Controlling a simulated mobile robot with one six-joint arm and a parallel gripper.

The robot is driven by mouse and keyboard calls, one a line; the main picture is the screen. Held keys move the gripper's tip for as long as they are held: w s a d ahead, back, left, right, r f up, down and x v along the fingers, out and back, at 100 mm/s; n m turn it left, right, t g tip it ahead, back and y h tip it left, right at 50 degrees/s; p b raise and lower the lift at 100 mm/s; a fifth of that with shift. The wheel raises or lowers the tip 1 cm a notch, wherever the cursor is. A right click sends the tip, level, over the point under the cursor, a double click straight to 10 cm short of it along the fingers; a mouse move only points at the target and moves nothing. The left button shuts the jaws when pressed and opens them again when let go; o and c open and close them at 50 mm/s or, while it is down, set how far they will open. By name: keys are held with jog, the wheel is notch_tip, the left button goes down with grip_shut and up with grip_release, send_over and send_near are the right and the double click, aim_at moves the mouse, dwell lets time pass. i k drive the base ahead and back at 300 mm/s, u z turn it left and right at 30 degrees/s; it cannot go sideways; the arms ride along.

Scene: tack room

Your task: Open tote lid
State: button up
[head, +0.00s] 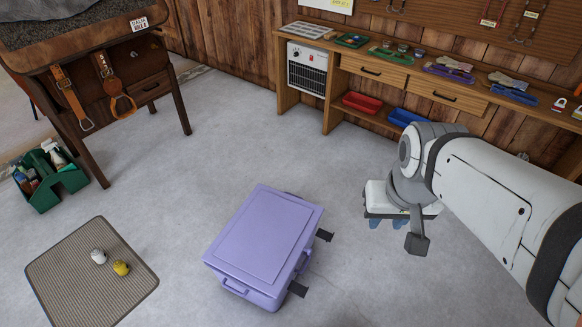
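A purple tote (265,245) stands on the floor near the lower middle. Its flat lid (268,232) lies closed on top. A handle shows on the near side, and two black tabs stick out on the right side. My gripper (387,223) points down over the floor to the right of the tote, apart from it. Its blue fingertips show small below the wrist with a gap between them, and nothing shows in it. My arm hides part of the gripper.
A ribbed mat (70,285) with a white and a yellow object lies left of the tote. A green caddy (48,180) stands by a wooden table (110,60). A workbench (365,72) with trays runs along the back wall. The floor around the tote is mostly clear.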

aim_at(260, 246)
jog(key=u, duration=0.1)
jog(key=k, duration=0.9)
jog(key=u, duration=0.2)
jog(key=i, duration=1)
jog(key=z, duration=0.05)
jog(key=k, duration=0.9)
jog(key=u, duration=0.35)
jog(key=i, duration=1)
